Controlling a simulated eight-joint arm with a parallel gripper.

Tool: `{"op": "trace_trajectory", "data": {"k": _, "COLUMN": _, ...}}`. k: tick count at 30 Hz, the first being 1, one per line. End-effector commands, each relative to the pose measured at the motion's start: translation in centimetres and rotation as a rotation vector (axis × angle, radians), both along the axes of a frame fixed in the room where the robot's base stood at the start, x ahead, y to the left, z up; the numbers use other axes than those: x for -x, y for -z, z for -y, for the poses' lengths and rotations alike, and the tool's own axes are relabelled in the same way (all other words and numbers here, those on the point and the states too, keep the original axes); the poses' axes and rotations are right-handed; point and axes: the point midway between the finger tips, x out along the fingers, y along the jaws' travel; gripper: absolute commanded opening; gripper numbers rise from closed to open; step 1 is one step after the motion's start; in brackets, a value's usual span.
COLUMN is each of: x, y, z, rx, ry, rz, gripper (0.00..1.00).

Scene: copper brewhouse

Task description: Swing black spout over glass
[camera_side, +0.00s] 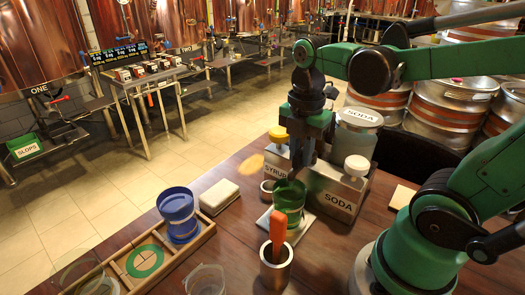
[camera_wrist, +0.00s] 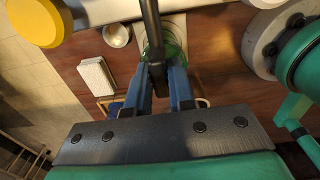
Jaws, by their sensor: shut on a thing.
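The black spout (camera_wrist: 151,25) runs down from the top of the wrist view to between my fingers. My gripper (camera_wrist: 163,85) is shut on it; it also shows in the side view (camera_side: 308,150), low in front of the dispenser. The green glass (camera_side: 289,203) stands upright on a pale square mat (camera_side: 308,218), just below and in front of my gripper. In the wrist view the glass (camera_wrist: 174,47) is partly hidden behind the spout and fingers, and the spout crosses over it. I cannot tell exactly where the spout's outlet lies.
The metal dispenser (camera_side: 343,193), marked SYRUP and SODA, stands behind the glass. A metal cup with an orange-handled tool (camera_side: 277,240) stands close in front. A blue cup (camera_side: 178,212) stands in a wooden tray (camera_side: 200,238) at left, near a white sponge (camera_side: 218,196).

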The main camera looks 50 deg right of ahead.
Motion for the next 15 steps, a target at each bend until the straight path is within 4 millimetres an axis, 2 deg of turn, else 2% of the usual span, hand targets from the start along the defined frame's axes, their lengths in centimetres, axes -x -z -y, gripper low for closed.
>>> {"op": "trace_trajectory", "data": {"k": 8, "x": 0.06, "y": -0.04, "z": 0.01, "rx": 0.000, "ry": -0.002, "rz": -0.004, "gripper": 0.00}}
{"op": "trace_trajectory", "data": {"k": 9, "x": 0.07, "y": -0.04, "z": 0.01, "rx": 0.000, "ry": -0.002, "rz": -0.005, "gripper": 0.29}}
{"op": "trace_trajectory", "data": {"k": 15, "x": 0.05, "y": -0.02, "z": 0.00, "rx": 0.000, "ry": -0.001, "rz": -0.003, "gripper": 0.32}}
